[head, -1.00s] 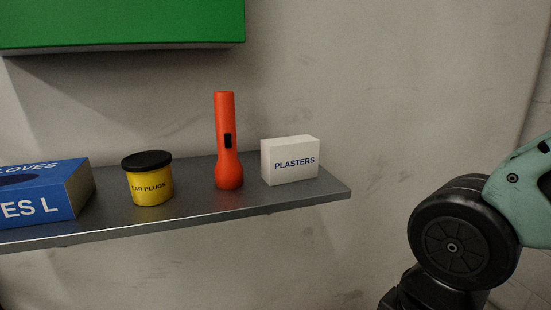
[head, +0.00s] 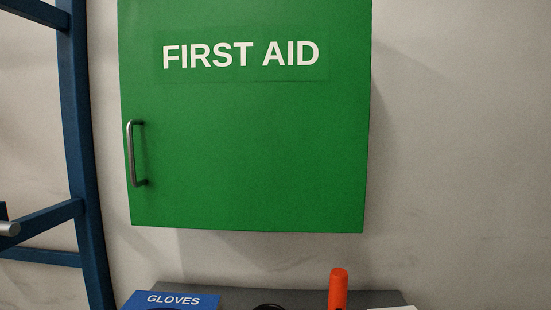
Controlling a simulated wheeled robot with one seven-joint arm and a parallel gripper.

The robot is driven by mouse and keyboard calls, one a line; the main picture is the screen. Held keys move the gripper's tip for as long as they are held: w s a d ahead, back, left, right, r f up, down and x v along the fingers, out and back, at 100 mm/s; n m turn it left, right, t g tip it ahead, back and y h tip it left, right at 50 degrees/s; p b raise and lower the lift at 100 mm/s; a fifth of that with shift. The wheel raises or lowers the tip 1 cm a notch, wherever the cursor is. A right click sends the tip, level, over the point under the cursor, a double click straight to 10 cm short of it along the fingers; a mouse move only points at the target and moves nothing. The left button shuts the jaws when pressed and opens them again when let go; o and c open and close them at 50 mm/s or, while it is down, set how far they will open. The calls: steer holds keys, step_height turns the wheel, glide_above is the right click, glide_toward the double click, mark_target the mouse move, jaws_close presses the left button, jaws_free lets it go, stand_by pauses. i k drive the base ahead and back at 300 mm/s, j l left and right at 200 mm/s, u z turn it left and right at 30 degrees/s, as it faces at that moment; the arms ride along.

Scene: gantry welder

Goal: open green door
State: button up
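The green door (head: 250,130) is the front of a wall-mounted cabinet in the head view, marked FIRST AID in white letters. It looks shut. A grey metal bar handle (head: 133,153) stands upright near the door's left edge. The cabinet's top is cut off by the frame. My gripper is not in view, so I cannot see whether it is open or shut.
Below the cabinet is a grey shelf (head: 380,298) with a blue GLOVES box (head: 173,300), an orange torch (head: 338,288), a black lid and a white box edge. A blue metal frame (head: 76,130) stands to the left. The wall right of the cabinet is bare.

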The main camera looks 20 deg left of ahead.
mark_target(249, 115)
steer(key=u, duration=1.15)
